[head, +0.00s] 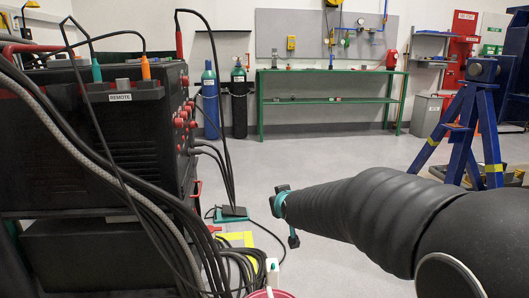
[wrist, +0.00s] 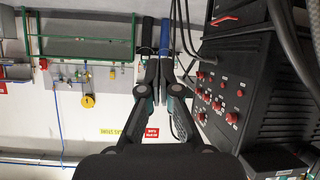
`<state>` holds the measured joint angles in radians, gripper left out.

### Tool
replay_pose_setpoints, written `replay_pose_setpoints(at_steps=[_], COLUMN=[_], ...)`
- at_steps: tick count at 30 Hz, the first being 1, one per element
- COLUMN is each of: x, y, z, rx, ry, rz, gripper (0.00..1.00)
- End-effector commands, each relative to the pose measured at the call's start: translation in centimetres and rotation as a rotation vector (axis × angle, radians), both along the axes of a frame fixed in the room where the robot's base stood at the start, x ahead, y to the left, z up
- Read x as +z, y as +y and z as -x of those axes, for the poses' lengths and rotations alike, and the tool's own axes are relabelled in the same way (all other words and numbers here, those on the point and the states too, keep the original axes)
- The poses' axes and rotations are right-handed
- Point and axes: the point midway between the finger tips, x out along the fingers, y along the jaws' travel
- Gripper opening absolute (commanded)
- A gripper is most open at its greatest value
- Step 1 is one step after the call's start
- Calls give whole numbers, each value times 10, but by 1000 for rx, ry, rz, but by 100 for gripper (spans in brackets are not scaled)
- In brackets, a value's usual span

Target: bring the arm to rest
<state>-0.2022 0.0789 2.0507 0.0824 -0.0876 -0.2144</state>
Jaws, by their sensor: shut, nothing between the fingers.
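My arm in its black sleeve reaches from the right edge to the middle of the head view. It ends at a teal and dark wrist part, with my gripper (head: 292,237) only partly visible there. In the wrist view my gripper (wrist: 158,68) shows its two dark fingers close together, shut with nothing between them. The wrist picture appears upside down. The fingers are apart from everything around them, as far as the views show.
A black machine (head: 95,150) with red knobs and hanging cables stands at left; it also fills the right of the wrist view (wrist: 225,75). A blue stand (head: 466,125) is at right. A green-framed bench (head: 330,100) and gas cylinders (head: 239,105) stand behind.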

Motion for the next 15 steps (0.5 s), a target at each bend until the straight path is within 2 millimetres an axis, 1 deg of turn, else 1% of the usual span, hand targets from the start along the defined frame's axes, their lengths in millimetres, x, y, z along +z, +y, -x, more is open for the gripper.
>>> replay_pose_setpoints(at_steps=[1,5,6,8,9,11,12,14,15], x=[13,26,29,32,34,36,37,37,37], y=[-11,-34,-41,-51,-57,-67,-72,-81,-86], z=[19,67,83,107,123,148,165,191,208], rx=[-12,-43,-52,-69,-80,-98,-111,-130,-143], ry=[26,116,144,186,212,254,282,324,350], rz=[-2,-8,-9,-12,-14,-17,-18,-20,-23], gripper=[0,0,0,0,0,0,0,0,0])
